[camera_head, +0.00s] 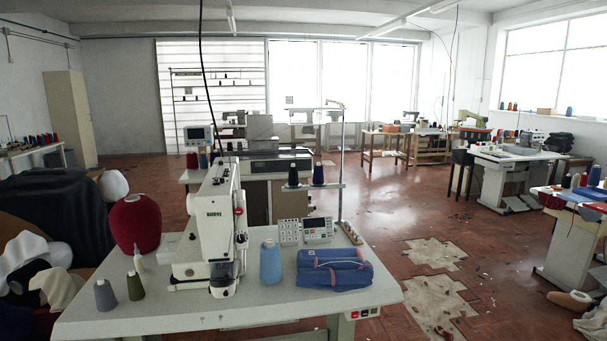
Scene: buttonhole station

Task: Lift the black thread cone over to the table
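Two dark thread cones stand side by side on the thread stand's crossbar behind the sewing machine. The left one looks black (293,178); the right one (318,174) is taller and looks black or dark navy. The pale grey sewing table (200,318) fills the near foreground. Neither of my grippers is in view.
A white sewing machine (212,225) stands mid-table, with a large red thread cone (135,224) to its left. A control panel (305,230) and folded blue cloth (333,268) lie to its right. The stand's pole (342,150) rises behind. Broken floor patches (440,300) lie at right.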

